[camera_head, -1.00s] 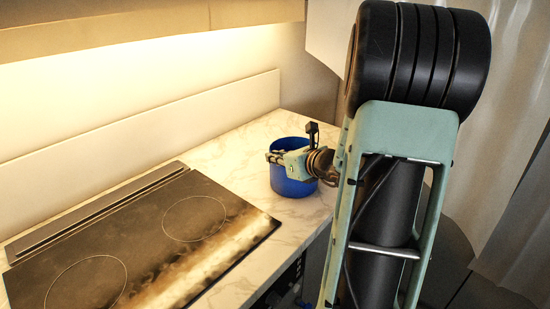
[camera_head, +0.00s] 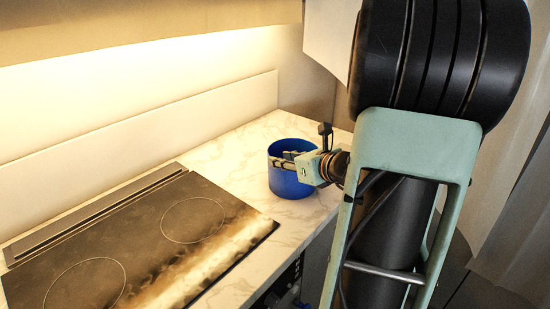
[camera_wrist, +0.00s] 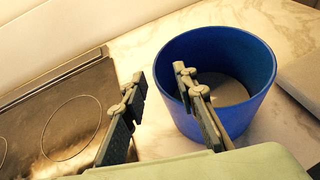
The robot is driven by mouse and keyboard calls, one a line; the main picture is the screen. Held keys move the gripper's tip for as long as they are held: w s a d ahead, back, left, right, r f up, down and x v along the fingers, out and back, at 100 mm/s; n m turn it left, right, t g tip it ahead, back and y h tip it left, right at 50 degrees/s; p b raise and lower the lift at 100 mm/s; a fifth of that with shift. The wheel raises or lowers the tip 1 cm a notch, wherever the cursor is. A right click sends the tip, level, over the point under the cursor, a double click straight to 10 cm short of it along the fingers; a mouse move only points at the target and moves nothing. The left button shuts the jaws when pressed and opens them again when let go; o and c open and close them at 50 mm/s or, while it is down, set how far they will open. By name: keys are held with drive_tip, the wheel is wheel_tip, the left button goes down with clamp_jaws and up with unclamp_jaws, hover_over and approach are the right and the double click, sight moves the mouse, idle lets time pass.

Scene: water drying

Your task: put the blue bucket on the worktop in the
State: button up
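The blue bucket (camera_head: 289,181) stands upright on the pale marbled worktop (camera_head: 256,141), to the right of the black hob. It is open at the top and looks empty in the wrist view (camera_wrist: 240,122). My gripper (camera_head: 283,160) is at the bucket's rim in the head view, its fingers over the near side of the opening. In the wrist view my gripper (camera_wrist: 159,76) is open with its fingers apart. One finger overlaps the bucket's opening and the other is outside, left of its wall. I see no grip on the wall; whether a finger touches it I cannot tell.
The black hob (camera_head: 135,240) with ring markings lies left of the bucket, a dark vent strip (camera_head: 95,215) behind it. A pale back panel (camera_head: 150,140) runs along the wall. Clear worktop lies behind the bucket. The worktop's front edge is close to the bucket.

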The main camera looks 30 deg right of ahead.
drive_tip(key=v, duration=0.6)
drive_tip(key=shift+s+r, duration=0.2)
drive_tip(key=shift+s, duration=0.15)
